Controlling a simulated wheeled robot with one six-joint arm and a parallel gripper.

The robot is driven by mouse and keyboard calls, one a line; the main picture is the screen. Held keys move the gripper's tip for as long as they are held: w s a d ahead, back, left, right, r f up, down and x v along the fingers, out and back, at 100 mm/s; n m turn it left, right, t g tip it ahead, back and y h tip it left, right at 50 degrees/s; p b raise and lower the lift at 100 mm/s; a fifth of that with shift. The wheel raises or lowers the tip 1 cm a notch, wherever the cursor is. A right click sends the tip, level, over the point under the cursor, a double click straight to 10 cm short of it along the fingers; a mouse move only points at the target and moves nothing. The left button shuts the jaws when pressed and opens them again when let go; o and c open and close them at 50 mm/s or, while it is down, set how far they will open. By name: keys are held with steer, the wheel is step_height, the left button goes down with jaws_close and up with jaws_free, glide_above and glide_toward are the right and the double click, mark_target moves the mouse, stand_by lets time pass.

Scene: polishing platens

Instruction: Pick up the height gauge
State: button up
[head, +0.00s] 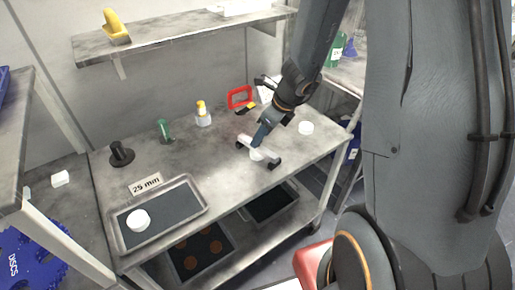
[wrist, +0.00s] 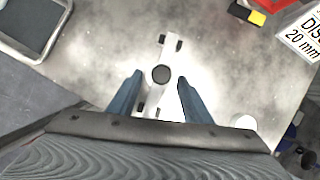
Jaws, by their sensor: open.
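The height gauge (head: 272,162) appears to be the white, branched piece with black feet lying on the metal bench. In the wrist view the height gauge (wrist: 161,74) shows a round black centre and lies between and beyond my fingers. My gripper (head: 260,139) is above it, pointing down. In the wrist view my gripper (wrist: 159,84) is open, with one blue finger on either side of the gauge's stem and nothing clasped. I cannot tell how far above the bench the fingertips are.
A white puck (head: 306,128) stands right of the gauge. A red frame (head: 240,97) and a white sign (wrist: 306,36) lie behind it. A tray (head: 196,189) with another puck (head: 138,219) is front left.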

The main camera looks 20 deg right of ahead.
mark_target(243, 140)
steer(key=x, duration=0.5)
steer(key=shift+d, duration=0.15)
steer(key=shift+w, duration=0.1)
jaws_close()
